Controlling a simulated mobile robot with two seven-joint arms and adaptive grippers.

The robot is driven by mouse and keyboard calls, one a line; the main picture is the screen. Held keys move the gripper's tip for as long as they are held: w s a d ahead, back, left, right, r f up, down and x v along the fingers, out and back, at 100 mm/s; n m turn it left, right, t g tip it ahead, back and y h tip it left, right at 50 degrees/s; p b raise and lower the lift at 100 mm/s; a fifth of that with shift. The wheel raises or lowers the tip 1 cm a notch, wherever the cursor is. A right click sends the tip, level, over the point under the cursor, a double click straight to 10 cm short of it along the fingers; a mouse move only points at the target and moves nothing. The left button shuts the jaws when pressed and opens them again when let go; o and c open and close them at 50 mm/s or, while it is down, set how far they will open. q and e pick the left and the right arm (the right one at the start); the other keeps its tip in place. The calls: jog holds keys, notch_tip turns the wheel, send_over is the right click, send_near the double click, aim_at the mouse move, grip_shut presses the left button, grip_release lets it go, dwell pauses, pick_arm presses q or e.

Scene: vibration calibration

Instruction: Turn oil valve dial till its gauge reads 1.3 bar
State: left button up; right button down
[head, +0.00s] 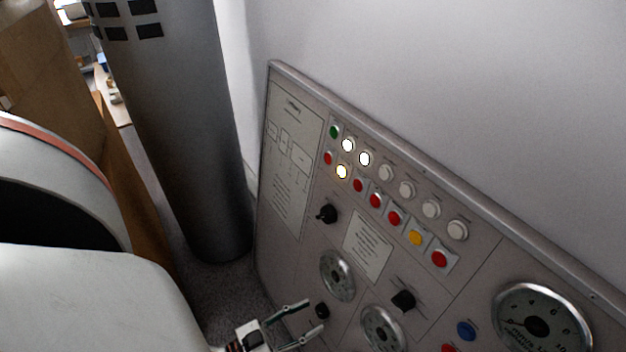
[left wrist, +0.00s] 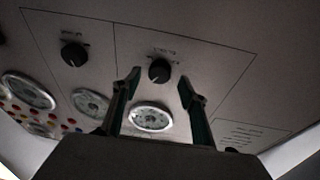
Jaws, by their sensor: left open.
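A small black dial (head: 322,311) sits on the grey control panel below a round gauge (head: 337,275). My left gripper (head: 313,316) is at the bottom of the head view, open, with its fingertips pointing at this dial. In the left wrist view a black dial (left wrist: 159,70) shows just beyond and between the two open fingertips (left wrist: 160,80), with a round gauge (left wrist: 150,117) beside it. The fingers appear apart from the dial. Labels and gauge readings are too small to read, so I cannot confirm which is the oil valve. My right gripper is out of view.
The control panel (head: 300,235) also carries black knobs (head: 403,300) (head: 327,213), another gauge (head: 381,328), a large gauge (head: 542,322) and rows of coloured buttons (head: 394,218). A dark grey cylinder (head: 185,130) stands left of the panel.

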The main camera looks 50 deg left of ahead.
pick_arm(q)
jog(key=shift+w+d, duration=0.15)
jog(key=shift+w, duration=0.65)
jog(key=c, duration=1.1)
jog(key=shift+f+n, duration=0.1)
jog(key=shift+n, duration=0.3)
jog(key=n, duration=0.2)
jog(key=n+y, duration=0.1)
jog(key=n, duration=0.1)
jog(key=shift+d+n+y+b, duration=0.15)
jog(key=shift+n+y+b, duration=0.15)
jog(key=shift+b, duration=0.1)
jog(key=n+y, duration=0.1)
jog(key=n, duration=0.5)
jog(key=shift+d+n+y, duration=0.15)
jog(key=shift+n+y, duration=0.25)
jog(key=shift+n, duration=0.3)
